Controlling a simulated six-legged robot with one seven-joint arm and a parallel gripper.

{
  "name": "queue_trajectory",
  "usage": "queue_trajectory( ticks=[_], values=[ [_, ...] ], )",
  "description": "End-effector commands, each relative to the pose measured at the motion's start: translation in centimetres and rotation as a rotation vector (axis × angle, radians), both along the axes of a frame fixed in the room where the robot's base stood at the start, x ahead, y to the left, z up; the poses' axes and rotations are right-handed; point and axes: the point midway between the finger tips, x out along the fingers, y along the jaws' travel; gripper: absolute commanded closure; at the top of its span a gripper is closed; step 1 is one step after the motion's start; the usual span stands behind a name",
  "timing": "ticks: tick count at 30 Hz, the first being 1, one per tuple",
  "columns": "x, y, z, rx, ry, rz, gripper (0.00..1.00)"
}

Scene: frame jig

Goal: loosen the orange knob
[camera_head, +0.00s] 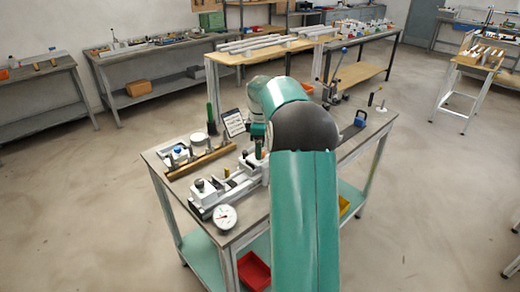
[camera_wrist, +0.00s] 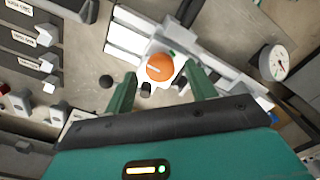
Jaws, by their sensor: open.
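In the wrist view, the orange knob (camera_wrist: 159,67) is round with a pale mark on its face. It sits on a light-coloured block of the frame jig (camera_wrist: 182,42). My gripper (camera_wrist: 160,82) is open, with one green finger to the left of the knob and one to the right, lower in the picture. I cannot tell how far above the knob the fingertips are. In the head view, the jig (camera_head: 232,187) lies on the workbench, and my arm hides the knob.
A dial gauge (camera_head: 225,217) lies at the bench's front edge; it also shows in the wrist view (camera_wrist: 273,62). A wooden rack (camera_head: 200,162) with upright pieces stands at the left. A blue item (camera_head: 360,119) stands at the right. A red bin (camera_head: 254,271) is on the lower shelf.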

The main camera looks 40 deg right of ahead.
Motion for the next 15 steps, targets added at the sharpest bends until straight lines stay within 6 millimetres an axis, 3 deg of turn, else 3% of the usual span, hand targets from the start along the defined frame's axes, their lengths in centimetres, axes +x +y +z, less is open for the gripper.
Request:
queue_trajectory(
  ticks=[15],
  values=[
    [0.1,0.0,10.7,-0.002,-0.004,0.001,0.44]
  ],
)
